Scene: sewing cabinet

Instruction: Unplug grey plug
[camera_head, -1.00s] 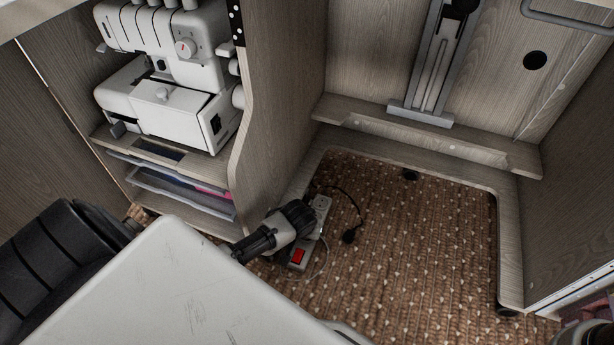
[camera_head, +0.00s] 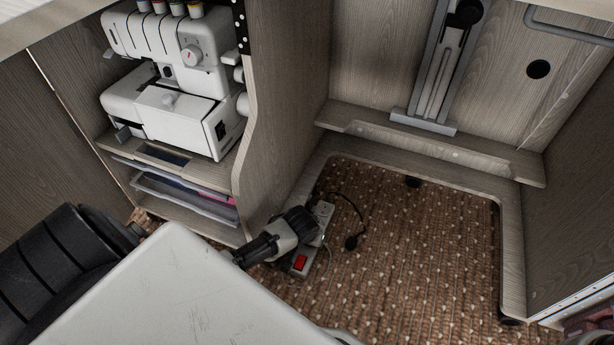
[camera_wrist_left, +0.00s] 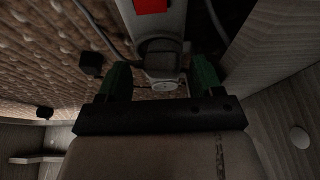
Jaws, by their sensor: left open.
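A light grey power strip (camera_head: 304,258) with a red switch lies on the carpet beside the cabinet's left inner wall. Its far end with sockets (camera_head: 324,211) shows past my left gripper (camera_head: 298,224), which hides the middle of the strip. In the left wrist view the strip (camera_wrist_left: 166,18) runs down from the top. A dark grey plug (camera_wrist_left: 161,72) on it sits between the two green-padded fingers of my left gripper (camera_wrist_left: 161,80). The fingers are open, one on each side of the plug, with gaps showing. My right gripper is not in view.
A black plug (camera_head: 351,242) lies loose on the carpet to the right; it also shows in the left wrist view (camera_wrist_left: 91,63). A thin pale cable runs by the strip. The cabinet side panel (camera_head: 285,120) stands close on the left. Carpet to the right is clear.

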